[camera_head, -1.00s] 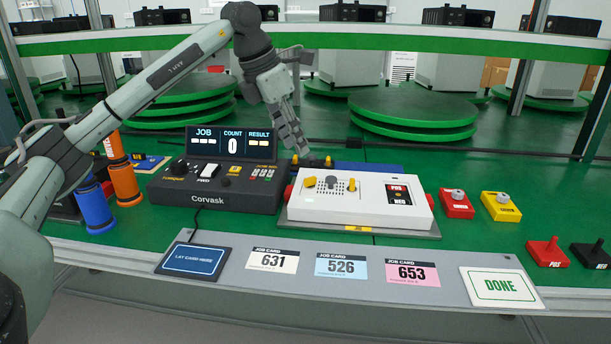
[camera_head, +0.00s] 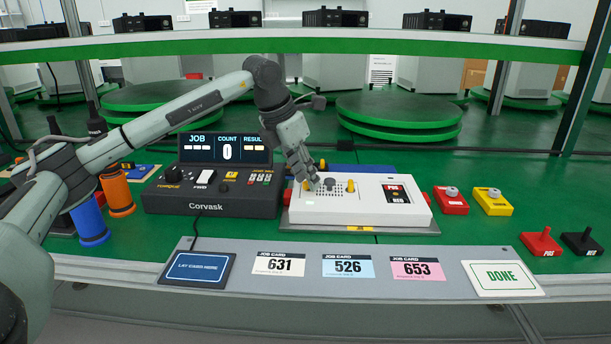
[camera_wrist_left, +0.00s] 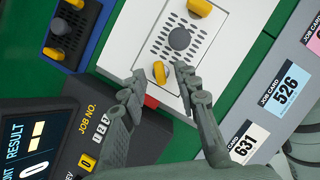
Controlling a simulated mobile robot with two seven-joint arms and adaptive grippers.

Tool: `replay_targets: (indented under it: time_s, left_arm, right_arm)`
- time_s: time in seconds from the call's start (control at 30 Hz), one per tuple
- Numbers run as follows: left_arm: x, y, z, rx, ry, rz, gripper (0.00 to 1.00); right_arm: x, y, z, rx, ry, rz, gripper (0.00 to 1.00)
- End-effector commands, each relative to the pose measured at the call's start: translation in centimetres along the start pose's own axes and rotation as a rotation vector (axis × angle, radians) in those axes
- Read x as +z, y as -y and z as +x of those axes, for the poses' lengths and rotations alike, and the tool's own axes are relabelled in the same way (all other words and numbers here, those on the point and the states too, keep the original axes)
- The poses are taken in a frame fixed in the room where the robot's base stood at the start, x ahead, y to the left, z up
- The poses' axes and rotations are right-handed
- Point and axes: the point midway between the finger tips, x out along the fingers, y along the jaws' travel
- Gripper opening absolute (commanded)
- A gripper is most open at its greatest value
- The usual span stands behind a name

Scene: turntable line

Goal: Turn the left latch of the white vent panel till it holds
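The white vent panel (camera_head: 375,209) lies flat on the bench right of the dark Corvask console. It has a perforated plate with a grey knob (camera_head: 328,184) between two yellow latches. The right latch (camera_head: 351,186) stands clear; the left latch (camera_head: 307,186) is partly hidden by my left gripper (camera_head: 311,180). In the left wrist view the left latch (camera_wrist_left: 160,72) shows between the fingertips of my left gripper (camera_wrist_left: 158,77). The fingers are apart, with a gap on both sides of the latch; contact is not visible. My right gripper is not in view.
The Corvask console (camera_head: 212,192) stands close on the left. A blue unit (camera_wrist_left: 72,40) with a dark plate and yellow latches lies behind the panel. Red (camera_head: 450,200) and yellow (camera_head: 493,201) button boxes stand to the right. Job cards (camera_head: 348,265) lie in front.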

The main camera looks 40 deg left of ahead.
Motion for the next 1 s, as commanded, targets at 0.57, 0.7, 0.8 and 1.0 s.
replay_targets:
  time_s: [0.57,0.7,0.8,1.0]
  left_arm:
    - [0.04,0.02,0.40,0.000,0.001,0.000,0.00]
    - [0.04,0.02,0.39,0.000,0.001,0.000,0.00]
    - [0.04,0.01,0.38,-0.001,0.001,0.001,0.00]
    - [0.07,-0.05,0.32,-0.014,0.002,0.034,0.00]
  right_arm:
    - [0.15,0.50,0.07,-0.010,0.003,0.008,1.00]
    - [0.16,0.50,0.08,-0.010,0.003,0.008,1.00]
    - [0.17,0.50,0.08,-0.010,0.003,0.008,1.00]
    - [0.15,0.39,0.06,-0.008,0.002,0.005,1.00]
